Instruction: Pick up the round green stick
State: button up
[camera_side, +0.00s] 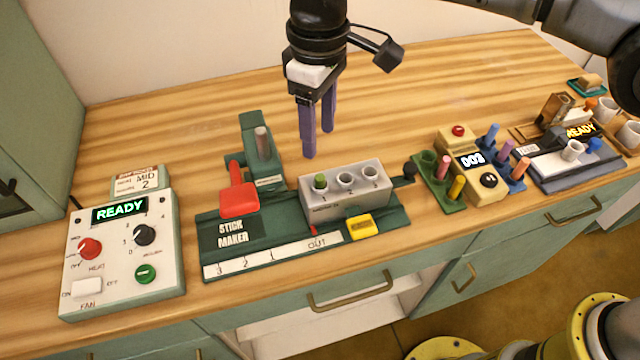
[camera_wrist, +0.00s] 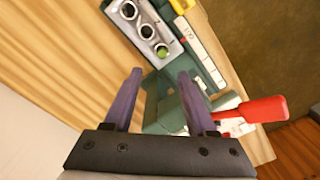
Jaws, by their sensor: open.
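The round green stick (camera_side: 320,182) stands in the hole marked 1 of the grey block on the stick maker; only its top shows. In the wrist view the green stick (camera_wrist: 162,51) is a green disc in the hole nearest my fingers. The grey block (camera_side: 347,203) has two more holes, marked 2 and 3, which look empty. My gripper (camera_side: 319,142) is open and empty, with purple fingers pointing down, above and behind the block in the side view. In the wrist view my gripper (camera_wrist: 160,75) has its fingertips spread, short of the stick.
The stick maker (camera_side: 290,243) has a red lever (camera_side: 238,200) and an upright post (camera_side: 262,150) left of the block. A yellow piece (camera_side: 360,227) sits at its front. A READY control box (camera_side: 120,255) stands left; a rack of colored sticks (camera_side: 438,180) stands right. Bare wood lies behind.

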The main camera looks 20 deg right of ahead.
aim_at(320, 177)
notch_tip(320, 177, down, 4)
jog(key=shift+r, duration=0.25)
jog(key=shift+s+f, duration=0.15)
jog(key=shift+f, duration=1.25)
jog(key=shift+s+f, duration=0.1)
jog(key=shift+f, duration=1.25)
grip_shut()
